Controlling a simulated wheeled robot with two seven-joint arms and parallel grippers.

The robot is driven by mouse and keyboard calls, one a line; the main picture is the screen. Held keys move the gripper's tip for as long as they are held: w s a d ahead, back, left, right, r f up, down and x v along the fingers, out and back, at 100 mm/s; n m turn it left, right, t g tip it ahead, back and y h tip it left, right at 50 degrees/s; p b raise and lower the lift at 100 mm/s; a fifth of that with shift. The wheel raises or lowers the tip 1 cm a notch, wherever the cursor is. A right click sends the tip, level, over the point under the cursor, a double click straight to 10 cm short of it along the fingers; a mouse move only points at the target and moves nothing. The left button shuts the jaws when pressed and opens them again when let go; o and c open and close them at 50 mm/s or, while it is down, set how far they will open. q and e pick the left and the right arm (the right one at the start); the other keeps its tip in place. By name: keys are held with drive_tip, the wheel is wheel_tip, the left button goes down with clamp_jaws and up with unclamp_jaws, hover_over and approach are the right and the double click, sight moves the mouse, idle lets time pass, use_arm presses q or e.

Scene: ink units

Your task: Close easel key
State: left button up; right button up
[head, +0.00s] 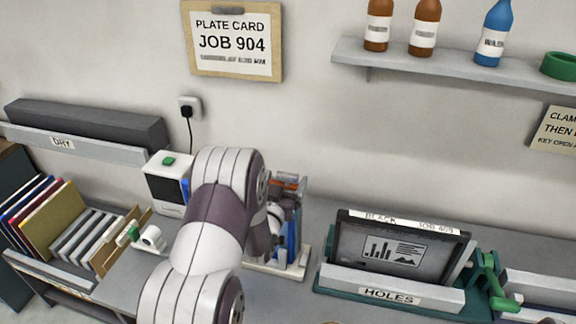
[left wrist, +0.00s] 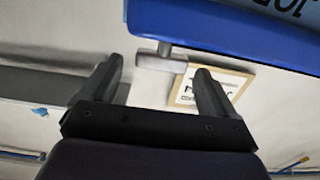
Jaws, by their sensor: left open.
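The easel is a green stand with a grey front bar labelled HOLES (head: 390,295). It holds a dark-framed screen marked BLACK JOB 409 (head: 385,252), leaning back. A green key with a bent handle (head: 495,280) sits at the easel's right end. My left gripper (head: 278,215) is left of the easel, well apart from the key and largely hidden by my own arm. In the left wrist view its two fingers (left wrist: 155,88) are spread with nothing between them. A blue panel with cut-off lettering (left wrist: 220,32) crosses the top of that view. My right gripper is not in view.
A clear-sided unit with blue parts (head: 290,235) stands close to my left gripper. A white device (head: 168,187) and a rack of coloured boards (head: 55,220) are further left. A shelf with bottles (head: 450,68) hangs above. A grey unit (head: 540,290) stands right of the key.

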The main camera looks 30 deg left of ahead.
sight(287, 177)
use_arm(q)
drive_tip(key=x, duration=0.3)
drive_tip(key=shift+a+p, duration=0.1)
drive_tip(key=shift+p, duration=0.25)
drive_tip(key=shift+w, duration=0.1)
